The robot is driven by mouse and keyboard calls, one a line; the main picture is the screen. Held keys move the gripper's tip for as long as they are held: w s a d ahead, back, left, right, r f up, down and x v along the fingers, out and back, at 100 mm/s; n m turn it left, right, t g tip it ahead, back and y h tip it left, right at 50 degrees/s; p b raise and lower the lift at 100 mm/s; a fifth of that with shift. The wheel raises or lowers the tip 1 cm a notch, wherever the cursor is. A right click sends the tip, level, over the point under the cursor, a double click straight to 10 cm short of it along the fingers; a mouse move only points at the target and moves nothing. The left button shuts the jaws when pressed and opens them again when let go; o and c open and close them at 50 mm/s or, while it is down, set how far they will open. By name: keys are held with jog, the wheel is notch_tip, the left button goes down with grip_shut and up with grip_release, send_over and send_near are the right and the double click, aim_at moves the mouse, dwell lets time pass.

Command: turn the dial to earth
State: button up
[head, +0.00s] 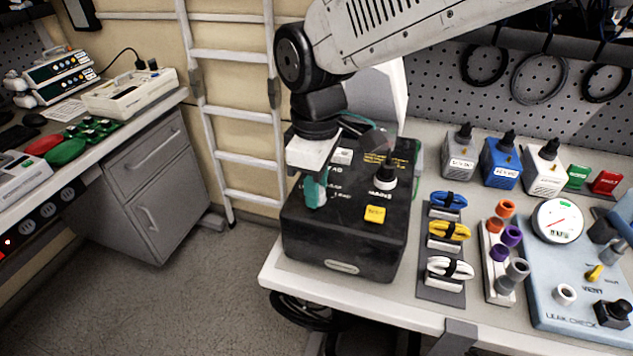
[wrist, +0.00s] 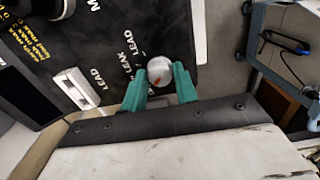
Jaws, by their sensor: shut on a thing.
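The dial (wrist: 160,68) is a small round pale knob with a red-orange mark on top, set near the edge of a black tester box (head: 343,245). In the wrist view, the two green fingers of my gripper (wrist: 160,78) stand on either side of it and are closed on it. Printed words around the dial read LEAD and LEAK; I cannot make out the word earth.
The box top also carries a yellow button (head: 375,214), a black-and-white knob (head: 383,176) and a white rocker switch (wrist: 75,88). Coiled leads (head: 449,235) and a blue leak-check panel (head: 560,275) lie to the right. Open floor is at the left.

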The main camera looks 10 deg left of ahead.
jog(key=shift+m, duration=1.9)
jog(key=shift+r, duration=0.1)
jog(key=o, duration=1)
notch_tip(320, 180, up, 8)
jog(key=shift+f, duration=0.1)
jog(key=shift+m, duration=0.3)
